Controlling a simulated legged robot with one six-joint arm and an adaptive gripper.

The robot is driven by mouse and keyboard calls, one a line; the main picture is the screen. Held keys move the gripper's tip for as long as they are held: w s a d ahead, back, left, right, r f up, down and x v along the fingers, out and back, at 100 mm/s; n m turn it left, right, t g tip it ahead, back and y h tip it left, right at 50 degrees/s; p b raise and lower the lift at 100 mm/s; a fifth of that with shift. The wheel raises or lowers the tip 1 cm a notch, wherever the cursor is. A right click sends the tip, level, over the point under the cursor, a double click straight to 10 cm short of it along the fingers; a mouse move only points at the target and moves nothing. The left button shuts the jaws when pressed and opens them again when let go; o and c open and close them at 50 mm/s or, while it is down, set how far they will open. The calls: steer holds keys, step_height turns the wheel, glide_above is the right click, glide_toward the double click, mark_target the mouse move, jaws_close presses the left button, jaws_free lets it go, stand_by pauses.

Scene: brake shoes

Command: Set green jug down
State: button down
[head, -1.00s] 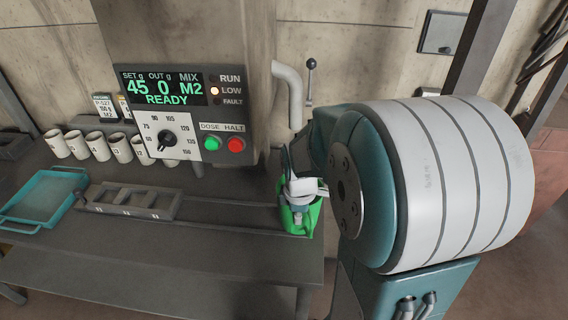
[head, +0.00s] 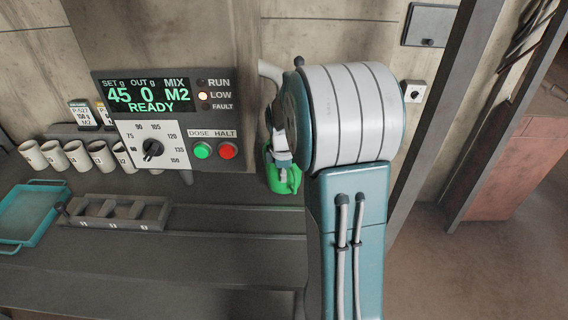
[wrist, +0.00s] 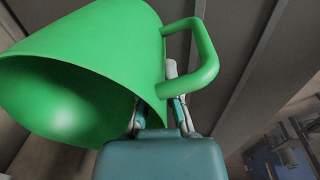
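The green jug (head: 284,180) is at the right end of the bench in the head view, just right of the control panel. My gripper (head: 281,152) is at the jug, partly hidden by my arm. In the wrist view the jug (wrist: 95,75) fills the upper left, with its mouth toward the lower left and its handle to the right. I cannot tell whether the jug's base touches the bench.
A control panel (head: 165,118) reads 45, 0, M2, READY. A grey rack (head: 120,212) and a teal tray (head: 36,212) lie on the bench (head: 190,250). Its front right stretch is clear.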

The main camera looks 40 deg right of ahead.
steer(key=shift+w+d, duration=0.55)
steer(key=shift+w, duration=0.3)
steer(key=w+d, duration=0.1)
steer(key=w, duration=0.1)
steer(key=w+d, duration=0.1)
steer(key=shift+w+d+f, duration=0.15)
steer(key=shift+d+f, duration=0.15)
steer(key=shift+f, duration=0.45)
steer(key=c, duration=0.8)
jaws_free()
steer(key=shift+f, duration=0.1)
step_height(320, 180, up, 12)
steer(key=shift+s+a, duration=0.35)
steer(key=shift+s, duration=0.1)
